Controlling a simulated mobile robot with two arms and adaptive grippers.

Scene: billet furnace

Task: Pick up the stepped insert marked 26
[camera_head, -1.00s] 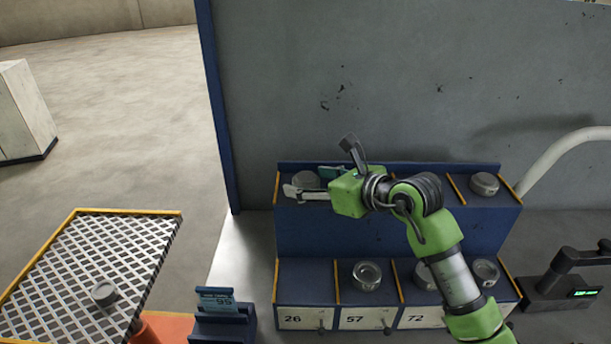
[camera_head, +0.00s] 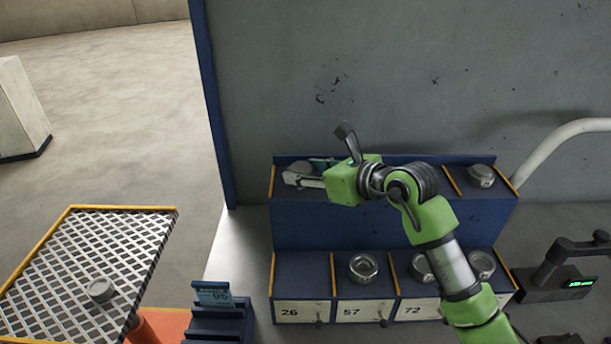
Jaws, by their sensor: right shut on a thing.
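My right gripper (camera_head: 304,174) reaches in from the right over the left end of the upper shelf. It is shut on a grey round insert (camera_head: 298,169), which is partly hidden by the fingers. No number can be read on this insert. I cannot tell whether it still touches the shelf. Below it, the lower rack compartment labelled 26 (camera_head: 290,312) looks empty. My left gripper is not in view.
The blue two-level rack (camera_head: 380,228) holds other grey inserts: one at the upper right (camera_head: 481,175) and several below, including one above label 57 (camera_head: 363,267). A blue holder shows 95 (camera_head: 214,296).

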